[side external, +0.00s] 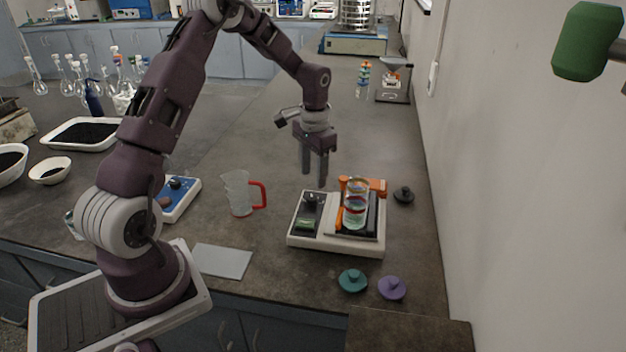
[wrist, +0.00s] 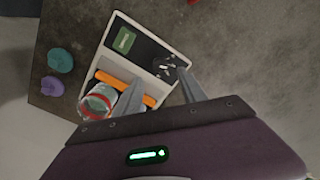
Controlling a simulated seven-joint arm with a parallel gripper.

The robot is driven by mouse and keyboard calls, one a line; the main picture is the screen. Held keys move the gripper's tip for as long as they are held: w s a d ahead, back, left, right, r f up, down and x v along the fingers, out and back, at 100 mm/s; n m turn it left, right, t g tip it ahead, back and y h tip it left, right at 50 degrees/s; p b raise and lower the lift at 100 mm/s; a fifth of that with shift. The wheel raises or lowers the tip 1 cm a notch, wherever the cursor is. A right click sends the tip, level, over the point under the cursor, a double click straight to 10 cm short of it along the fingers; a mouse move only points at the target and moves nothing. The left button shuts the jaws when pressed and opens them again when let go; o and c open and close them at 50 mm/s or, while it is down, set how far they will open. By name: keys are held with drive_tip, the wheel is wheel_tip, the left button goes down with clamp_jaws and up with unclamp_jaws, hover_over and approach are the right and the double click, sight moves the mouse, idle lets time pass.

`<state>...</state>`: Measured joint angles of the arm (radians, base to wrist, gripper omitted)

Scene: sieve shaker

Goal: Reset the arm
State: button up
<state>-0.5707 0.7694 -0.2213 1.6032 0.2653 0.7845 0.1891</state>
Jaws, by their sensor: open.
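The shaker is a cream box with a dark panel, a knob and an orange clamp bar (side external: 376,185).
A teal lid (side external: 352,280) and a purple lid (side external: 391,288) lie in front of the shaker; a black lid (side external: 403,195) lies right. A clear jug (side external: 240,194) with a red handle stands left. The wall is close on the right. The bench behind my gripper is mostly clear.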

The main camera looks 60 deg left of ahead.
drive_tip(key=s+d+r+t, duration=0.1)
drive_tip(key=s+d+r, duration=0.25)
drive_tip(key=r, duration=0.25)
drive_tip(key=s+d+r+y, duration=0.1)
drive_tip(key=s+d+r, duration=0.1)
drive_tip(key=d+r, duration=0.25)
drive_tip(key=s+d+r+t, duration=0.1)
drive_tip(key=s+d+r, duration=0.2)
drive_tip(key=r, duration=0.3)
drive_tip(key=s+d+r+t, duration=0.1)
drive_tip(key=s+d, duration=0.2)
drive_tip(key=s, duration=0.3)
drive_tip(key=s+d+r+t+h, duration=0.1)
drive_tip(key=s+d, duration=0.1)
drive_tip(key=s, duration=0.4)
drive_tip(key=s+d+r+t, duration=0.1)
drive_tip(key=s+d+r, duration=0.1)
drive_tip(key=s, duration=0.4)
drive_tip(key=shift+d+t, duration=0.3)
drive_tip(key=shift+d, duration=0.55)
drive_tip(key=shift+w, duration=0.1)
drive_tip(key=shift+c, duration=0.2)
